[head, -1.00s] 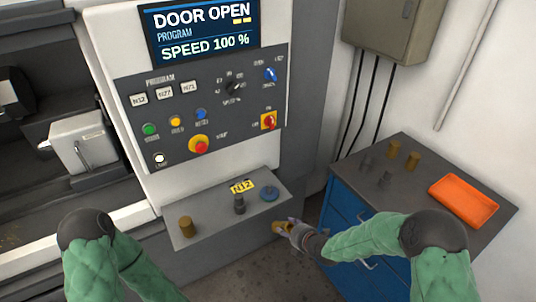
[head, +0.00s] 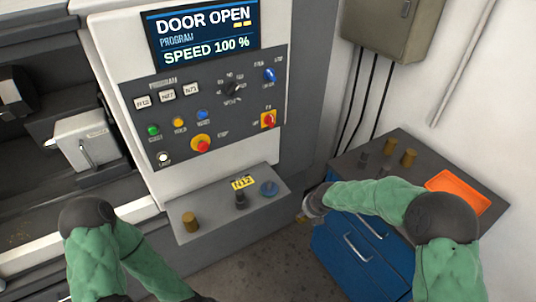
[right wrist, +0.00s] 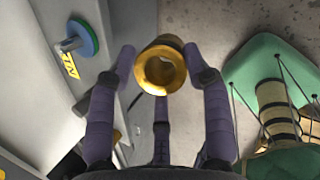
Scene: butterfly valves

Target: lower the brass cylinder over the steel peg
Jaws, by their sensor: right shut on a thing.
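My right gripper (right wrist: 160,75) is shut on a hollow brass cylinder (right wrist: 160,68), whose open end faces the camera in the right wrist view. The dark steel peg (head: 240,199) stands upright on the shelf, below the yellow N12 label (head: 243,182). Another brass cylinder (head: 190,221) stands at the shelf's left. My left arm enters at the lower left; its gripper is out of view.
A blue disc (head: 268,188) sits on the shelf right of the peg. The control panel (head: 205,110) rises behind. At right, a blue cabinet (head: 345,255) bears brass and grey cylinders and an orange tray (head: 466,190). Floor shows between shelf and cabinet.

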